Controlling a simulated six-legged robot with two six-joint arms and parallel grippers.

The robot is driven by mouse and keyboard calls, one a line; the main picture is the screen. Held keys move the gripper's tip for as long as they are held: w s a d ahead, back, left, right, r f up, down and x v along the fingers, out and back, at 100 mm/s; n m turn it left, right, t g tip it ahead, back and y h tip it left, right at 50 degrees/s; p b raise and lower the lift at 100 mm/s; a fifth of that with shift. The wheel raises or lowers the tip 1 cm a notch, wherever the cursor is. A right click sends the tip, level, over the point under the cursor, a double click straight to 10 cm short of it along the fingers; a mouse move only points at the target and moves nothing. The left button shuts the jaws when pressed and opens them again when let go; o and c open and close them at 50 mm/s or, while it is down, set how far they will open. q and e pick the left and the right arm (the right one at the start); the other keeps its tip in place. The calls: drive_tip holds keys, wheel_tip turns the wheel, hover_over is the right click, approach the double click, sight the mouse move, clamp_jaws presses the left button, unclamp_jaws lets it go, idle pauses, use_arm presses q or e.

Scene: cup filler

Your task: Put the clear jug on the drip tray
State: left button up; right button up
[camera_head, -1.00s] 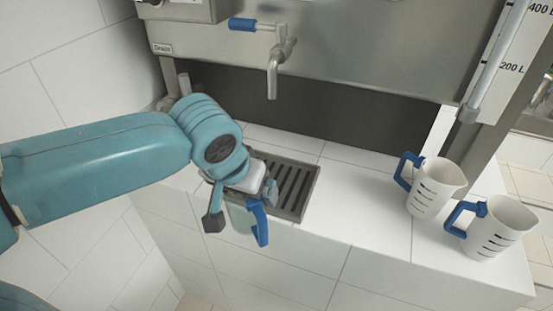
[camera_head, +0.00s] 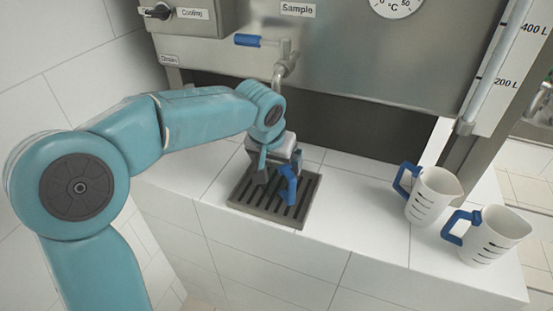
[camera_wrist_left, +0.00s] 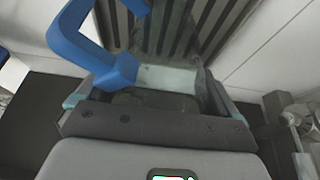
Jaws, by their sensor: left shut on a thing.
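The clear jug shows in the head view mainly by its blue handle (camera_head: 288,186); its see-through body is mostly hidden by my gripper. My left gripper (camera_head: 275,168) is shut on the jug, over the back part of the dark slatted drip tray (camera_head: 266,207). In the left wrist view the jug's clear body (camera_wrist_left: 165,75) is between the fingers, with its blue handle (camera_wrist_left: 92,48) to the left and the tray slats (camera_wrist_left: 222,22) beyond. I cannot tell whether the jug's base touches the tray. My right gripper is not in view.
A tap (camera_head: 283,68) with a blue lever hangs from the steel tank just behind and above my gripper. Two white jugs with blue handles (camera_head: 432,194) (camera_head: 492,236) stand on the right of the white tiled counter (camera_head: 365,215). The counter between tray and jugs is clear.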

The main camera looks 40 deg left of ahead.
use_arm(q)
drive_tip(key=shift+w+f, duration=0.1)
drive_tip(key=shift+f, duration=0.15)
drive_tip(key=o, duration=0.7)
drive_tip(key=shift+r, duration=0.45)
drive_tip(key=v, duration=0.3)
drive_tip(key=shift+s+f, duration=0.2)
drive_tip(key=shift+s, duration=0.1)
drive_tip(key=s+d+b, duration=0.2)
drive_tip(key=s, duration=0.9)
drive_tip(key=shift+d, duration=0.3)
drive_tip(key=shift+s+f, duration=0.1)
drive_tip(key=shift+s, duration=0.05)
